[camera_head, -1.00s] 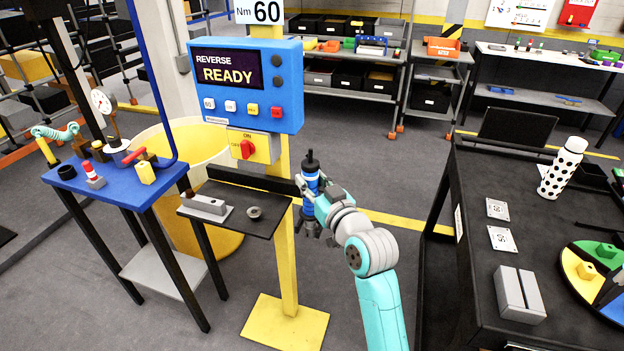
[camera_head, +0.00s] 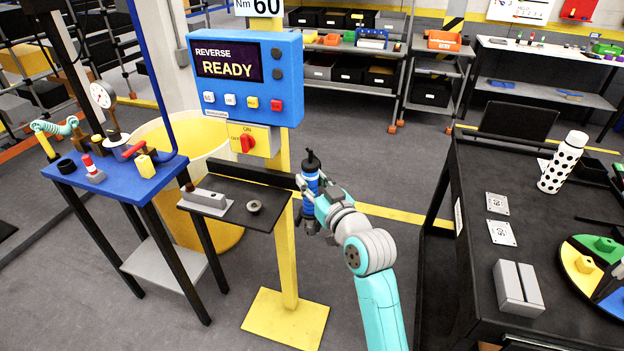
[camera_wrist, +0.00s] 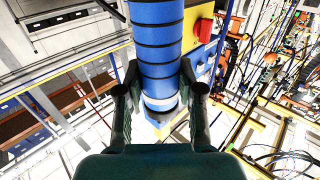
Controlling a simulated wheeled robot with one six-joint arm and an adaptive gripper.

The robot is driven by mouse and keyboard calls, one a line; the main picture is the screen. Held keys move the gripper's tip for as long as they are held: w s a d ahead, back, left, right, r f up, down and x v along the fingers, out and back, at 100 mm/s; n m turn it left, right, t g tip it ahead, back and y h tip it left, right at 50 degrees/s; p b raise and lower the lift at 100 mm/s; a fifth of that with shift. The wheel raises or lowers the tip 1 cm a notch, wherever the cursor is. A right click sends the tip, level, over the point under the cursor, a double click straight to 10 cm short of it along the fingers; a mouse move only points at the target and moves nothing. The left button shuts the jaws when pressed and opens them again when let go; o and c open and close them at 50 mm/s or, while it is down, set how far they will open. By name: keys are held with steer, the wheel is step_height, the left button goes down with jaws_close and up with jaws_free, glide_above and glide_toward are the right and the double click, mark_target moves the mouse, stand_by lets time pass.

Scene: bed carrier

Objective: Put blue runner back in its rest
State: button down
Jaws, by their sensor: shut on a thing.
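The blue runner (camera_head: 310,187) is an upright blue cylinder with black bands and a black top. My gripper (camera_head: 309,202) is shut on it and holds it in the air, just right of the small black stand. In the wrist view the runner (camera_wrist: 158,45) stands between the two dark fingers of my gripper (camera_wrist: 159,100), with a pale band near its far end. On the black stand top (camera_head: 235,222) are a grey block (camera_head: 207,199) and a small round ring-like fitting (camera_head: 254,207). I cannot tell which of these, if either, is the rest.
A blue control box (camera_head: 248,80) reading "REVERSE READY" hangs on a yellow post behind the stand, with a red switch (camera_head: 246,143) below. A blue table (camera_head: 120,185) stands left. A black workbench (camera_head: 465,260) stands right. Open floor lies between.

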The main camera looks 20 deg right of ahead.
steer(key=shift+f, duration=0.15)
steer(key=c, duration=0.7)
jaws_free()
steer(key=shift+o, duration=0.2)
steer(key=shift+f, duration=0.15)
steer(key=s+d, duration=0.2)
steer(key=s, duration=1)
steer(key=shift+w, duration=0.1)
